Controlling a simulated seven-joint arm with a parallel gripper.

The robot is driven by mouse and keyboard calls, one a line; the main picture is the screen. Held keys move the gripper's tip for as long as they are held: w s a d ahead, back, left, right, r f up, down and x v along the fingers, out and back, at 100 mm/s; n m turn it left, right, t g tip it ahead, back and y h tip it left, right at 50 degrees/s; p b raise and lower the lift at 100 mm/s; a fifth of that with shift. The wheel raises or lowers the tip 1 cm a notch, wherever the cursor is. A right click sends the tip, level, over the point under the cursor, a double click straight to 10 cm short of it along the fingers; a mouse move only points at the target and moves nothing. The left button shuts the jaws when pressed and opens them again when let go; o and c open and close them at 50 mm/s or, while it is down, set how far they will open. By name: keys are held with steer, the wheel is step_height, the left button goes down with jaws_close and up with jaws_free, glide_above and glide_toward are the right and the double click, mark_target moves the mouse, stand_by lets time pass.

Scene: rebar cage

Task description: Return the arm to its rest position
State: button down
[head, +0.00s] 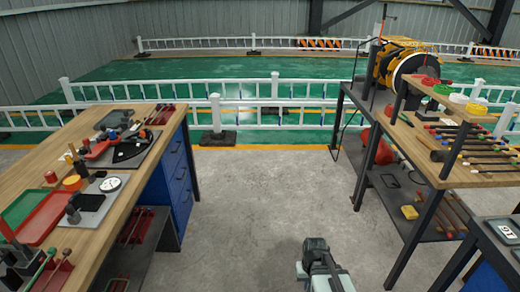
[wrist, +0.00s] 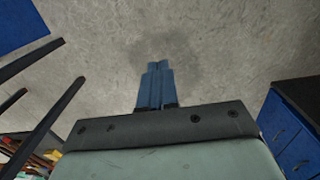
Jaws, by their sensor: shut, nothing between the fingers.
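My gripper (wrist: 158,68) shows in the wrist view with its two blue-grey fingers closed together over the bare concrete floor. Nothing is between the fingers. In the head view my arm (head: 318,262) is at the bottom centre, between the two work tables. The gripper fingers cannot be made out clearly in the head view. The arm touches nothing that I can see.
A wooden workbench (head: 125,188) with tools and blue drawers (head: 178,172) stands on the left. A wooden-topped rack (head: 425,150) with rods stands on the right. The concrete floor (head: 255,190) between them is clear. White railings (head: 290,88) cross behind.

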steer(key=s+f+g, duration=0.3)
steer(key=s+f, duration=0.6)
steer(key=s, duration=0.5)
steer(key=s+f+g, duration=0.3)
steer(key=s+f, duration=0.7)
steer(key=s, duration=0.4)
steer(key=shift+s+g, duration=0.3)
